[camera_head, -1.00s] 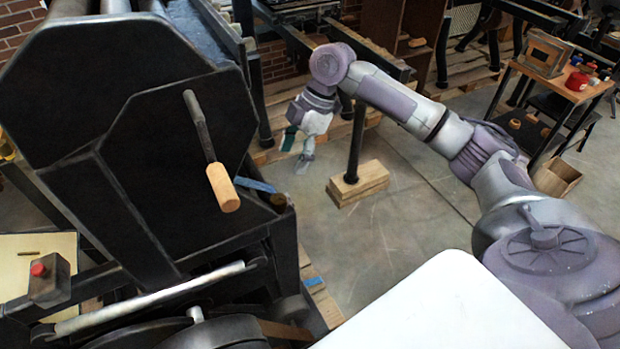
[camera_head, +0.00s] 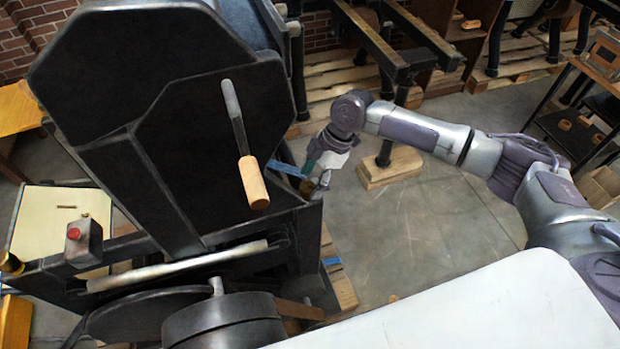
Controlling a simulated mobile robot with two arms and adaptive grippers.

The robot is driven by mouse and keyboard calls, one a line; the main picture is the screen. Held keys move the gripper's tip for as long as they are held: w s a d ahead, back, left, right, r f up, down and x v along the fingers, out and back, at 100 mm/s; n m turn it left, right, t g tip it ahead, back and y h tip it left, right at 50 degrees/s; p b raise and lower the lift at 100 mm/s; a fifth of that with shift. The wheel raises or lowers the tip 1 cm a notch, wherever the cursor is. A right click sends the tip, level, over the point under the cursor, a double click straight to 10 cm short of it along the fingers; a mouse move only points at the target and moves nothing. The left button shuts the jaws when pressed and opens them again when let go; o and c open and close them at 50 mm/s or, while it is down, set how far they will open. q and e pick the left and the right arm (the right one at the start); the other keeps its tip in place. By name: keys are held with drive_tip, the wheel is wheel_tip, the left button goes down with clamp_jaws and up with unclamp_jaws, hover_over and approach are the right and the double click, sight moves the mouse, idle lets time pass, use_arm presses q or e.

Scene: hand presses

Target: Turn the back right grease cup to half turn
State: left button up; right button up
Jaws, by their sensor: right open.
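The black hand press (camera_head: 190,170) with a wooden-handled crank fills the left half. A small brass-coloured grease cup (camera_head: 307,187) sits at the press frame's right corner, partly hidden by my right gripper. My right gripper (camera_head: 316,178) is open, its fingers pointing down at that corner, one finger on each side of the cup's area. I cannot tell whether the fingers touch the cup. Its turn mark is too small to read. Another brass cup (camera_head: 11,264) shows at the far left of the frame. My left gripper is out of view.
A red-button box (camera_head: 84,243) stands on the press's left side. A wooden block base with a black post (camera_head: 390,167) stands on the floor right of my gripper. A shelf cart (camera_head: 560,125) is at the right. Open concrete floor (camera_head: 430,225) lies between.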

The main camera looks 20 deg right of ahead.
drive_tip(key=shift+a+f, duration=0.25)
drive_tip(key=shift+f, duration=0.15)
drive_tip(key=shift+a+f, duration=0.1)
drive_tip(key=shift+f, duration=0.2)
drive_tip(key=shift+a+f, duration=0.1)
drive_tip(key=shift+f, duration=0.05)
drive_tip(key=c, duration=1.1)
drive_tip(key=shift+s+m+p, duration=0.15)
drive_tip(key=shift+m+p, duration=0.45)
drive_tip(key=shift+p, duration=0.25)
drive_tip(key=shift+t, duration=0.3)
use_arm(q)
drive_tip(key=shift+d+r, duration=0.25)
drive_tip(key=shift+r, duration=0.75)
